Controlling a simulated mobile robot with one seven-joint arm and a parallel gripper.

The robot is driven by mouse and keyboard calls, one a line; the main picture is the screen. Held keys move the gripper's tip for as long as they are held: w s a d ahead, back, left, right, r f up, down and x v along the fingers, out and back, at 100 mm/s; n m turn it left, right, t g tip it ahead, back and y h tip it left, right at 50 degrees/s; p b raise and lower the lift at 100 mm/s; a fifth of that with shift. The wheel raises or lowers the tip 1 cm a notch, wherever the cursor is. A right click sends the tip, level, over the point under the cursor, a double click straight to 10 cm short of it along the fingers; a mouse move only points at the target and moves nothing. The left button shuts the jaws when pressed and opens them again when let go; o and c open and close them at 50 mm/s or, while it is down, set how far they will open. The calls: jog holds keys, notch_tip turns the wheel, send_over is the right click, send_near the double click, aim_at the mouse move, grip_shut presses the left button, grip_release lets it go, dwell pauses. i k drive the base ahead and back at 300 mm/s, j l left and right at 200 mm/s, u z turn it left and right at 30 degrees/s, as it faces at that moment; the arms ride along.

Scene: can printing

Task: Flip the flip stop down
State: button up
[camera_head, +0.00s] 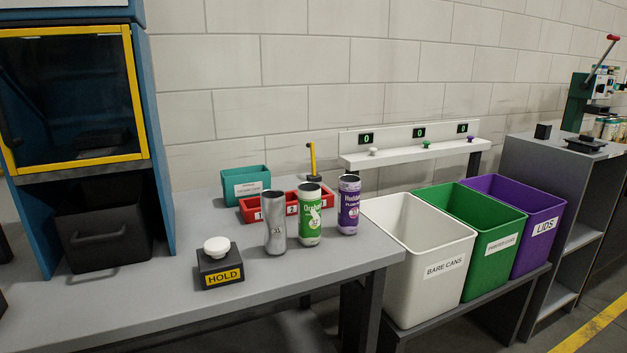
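A thin yellow upright piece (312,157) with a hooked top stands behind the red tray (250,214) on the grey table. It looks like the flip stop and is in the raised position. In front of the tray stand a bare silver can (275,222), a green and white can (309,215) and a purple can (348,205), all upright. My gripper is not in view.
A HOLD button box (221,266) sits in front on the table (150,310). A teal bin (246,185) stands behind left. A blue cabinet with a yellow-framed window (75,95) is at left. White (415,250), green (480,235) and purple (520,220) bins stand at right.

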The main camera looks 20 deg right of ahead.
aim_at(311, 145)
jog(key=i+l, duration=0.1)
jog(key=l, duration=0.4)
jog(key=i+l, duration=0.1)
jog(key=l, duration=0.4)
jog(key=i+l, duration=0.1)
jog(key=l, duration=0.35)
jog(key=i+l, duration=0.1)
jog(key=l, duration=0.4)
jog(key=i+l, duration=0.1)
jog(key=l, duration=0.4)
jog(key=i+l, duration=0.1)
jog(key=l, duration=0.4)
jog(key=i+l, duration=0.15)
jog(key=l, duration=0.35)
